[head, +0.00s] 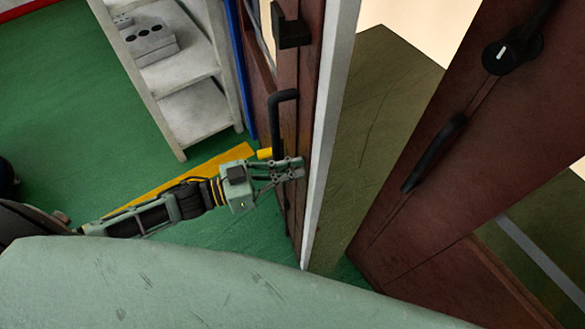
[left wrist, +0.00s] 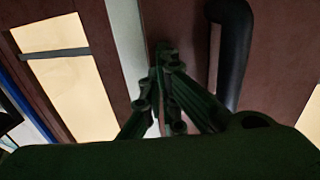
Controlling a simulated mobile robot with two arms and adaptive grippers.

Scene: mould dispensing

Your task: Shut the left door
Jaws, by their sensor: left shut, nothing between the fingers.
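The left door (head: 289,75) is dark red-brown with a pale edge strip and stands open, seen nearly edge-on in the head view. Its black bar handle (head: 278,125) is on the face toward my left arm. My left gripper (head: 299,168) is shut and empty, with its fingertips at the door face just below the handle; I cannot tell if they touch. In the left wrist view the fingers (left wrist: 166,52) are together in front of the brown door, beside the black handle (left wrist: 233,55). My right gripper is not in view.
The right door (head: 460,190), with a black handle (head: 436,153) and a round knob (head: 503,55), stands across a gap from the left door. A grey shelf unit (head: 190,112) stands behind my left arm. Green floor (head: 60,100) is clear at the left.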

